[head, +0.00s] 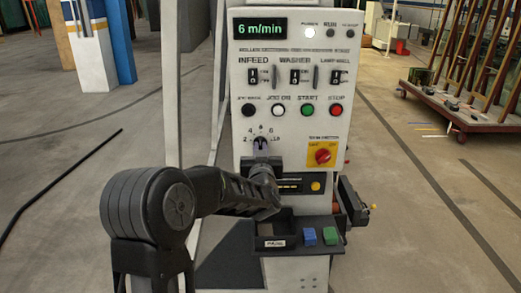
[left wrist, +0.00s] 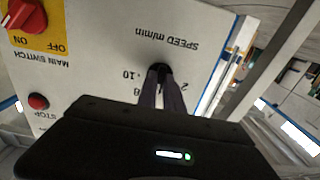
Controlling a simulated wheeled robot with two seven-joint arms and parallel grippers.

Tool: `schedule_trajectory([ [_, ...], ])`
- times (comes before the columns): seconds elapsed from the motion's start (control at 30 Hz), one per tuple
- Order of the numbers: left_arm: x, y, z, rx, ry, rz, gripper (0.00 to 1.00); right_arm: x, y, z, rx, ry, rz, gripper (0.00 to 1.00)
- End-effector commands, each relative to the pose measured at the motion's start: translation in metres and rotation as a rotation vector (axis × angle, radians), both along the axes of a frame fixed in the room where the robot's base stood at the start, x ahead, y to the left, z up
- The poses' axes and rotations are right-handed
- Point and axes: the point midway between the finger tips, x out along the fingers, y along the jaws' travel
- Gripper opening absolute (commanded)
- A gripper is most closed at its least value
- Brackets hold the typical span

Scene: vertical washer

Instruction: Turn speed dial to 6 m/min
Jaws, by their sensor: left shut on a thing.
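The speed dial (head: 260,141) is a small dark knob with a numbered scale on the white control panel (head: 240,125), below the row of push buttons. The green display (head: 260,29) at the panel's top reads "6 m/min". My left gripper (head: 261,150) reaches up to the dial from below and is shut on it. In the left wrist view the two fingers (left wrist: 159,84) close around the dark dial (left wrist: 158,67), under the upside-down label "SPEED m/min". Fingers and gripper body hide part of the scale. My right gripper is not in view.
The red main switch (head: 323,156) on a yellow plate sits right of the dial. Black, white, green and red buttons (head: 307,110) are just above. A tray (head: 275,232) and blue and green blocks (head: 309,236) are below. A loaded cart (head: 470,85) stands right; floor around is open.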

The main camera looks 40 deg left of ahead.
Motion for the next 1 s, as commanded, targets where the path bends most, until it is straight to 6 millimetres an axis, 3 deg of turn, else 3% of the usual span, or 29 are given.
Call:
schedule_trajectory([
  [0.3,0.000,0.000,0.000,-0.001,-0.001,0.000,0.33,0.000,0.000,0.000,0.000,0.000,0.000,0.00],
  [0.67,-0.005,-0.004,0.000,-0.001,-0.002,-0.001,0.33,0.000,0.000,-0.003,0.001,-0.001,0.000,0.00],
  [1.0,-0.047,-0.036,-0.002,-0.002,-0.001,-0.002,0.33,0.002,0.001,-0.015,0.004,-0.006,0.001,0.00],
])
